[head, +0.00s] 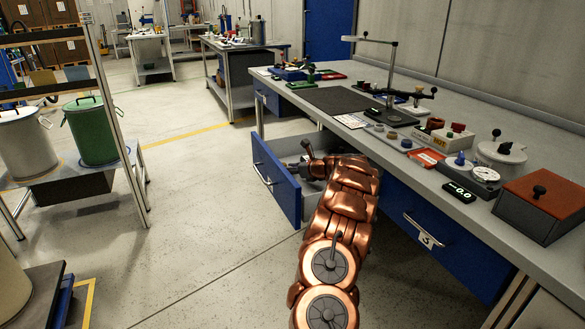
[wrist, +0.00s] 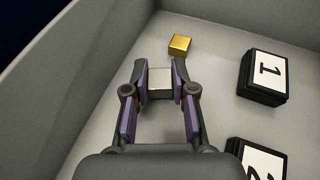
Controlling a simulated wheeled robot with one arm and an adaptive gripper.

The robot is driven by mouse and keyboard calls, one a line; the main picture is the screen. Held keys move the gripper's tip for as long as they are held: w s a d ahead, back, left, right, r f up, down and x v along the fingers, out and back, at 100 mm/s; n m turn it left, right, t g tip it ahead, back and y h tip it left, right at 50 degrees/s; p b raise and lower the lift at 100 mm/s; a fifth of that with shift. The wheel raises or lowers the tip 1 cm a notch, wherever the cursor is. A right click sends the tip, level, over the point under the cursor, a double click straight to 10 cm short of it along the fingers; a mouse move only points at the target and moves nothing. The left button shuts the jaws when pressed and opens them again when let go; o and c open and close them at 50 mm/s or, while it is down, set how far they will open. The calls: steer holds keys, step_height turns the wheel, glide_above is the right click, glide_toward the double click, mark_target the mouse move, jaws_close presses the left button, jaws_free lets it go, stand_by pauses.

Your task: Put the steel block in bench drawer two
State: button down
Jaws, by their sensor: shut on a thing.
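The steel block (wrist: 160,84) is a small silver cube between the fingertips of my gripper (wrist: 160,76) in the wrist view. My gripper is shut on it, inside an open grey drawer (wrist: 95,75). I cannot tell whether the block touches the drawer floor. In the head view my gripper (head: 310,162) reaches into the pulled-out blue-fronted bench drawer (head: 279,183); the block is hidden there. No number shows on this drawer's front.
A gold block (wrist: 180,44) lies in the drawer beyond my fingertips. Black blocks labelled 1 (wrist: 264,78) and 2 (wrist: 258,160) are at the right. A shut drawer labelled 3 (head: 430,238) is nearer along the bench (head: 400,86), whose top holds several instruments.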

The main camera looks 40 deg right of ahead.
steer(key=shift+f, duration=0.1)
steer(key=c, duration=1)
jaws_free()
steer(key=shift+o, duration=0.2)
steer(key=shift+s+r, duration=0.1)
steer(key=shift+r, duration=0.6)
steer(key=p+v, duration=0.1)
steer(key=v, duration=0.9)
steer(key=shift+s+r, duration=0.35)
steer(key=shift+s, duration=0.5)
steer(key=shift+w, duration=0.1)
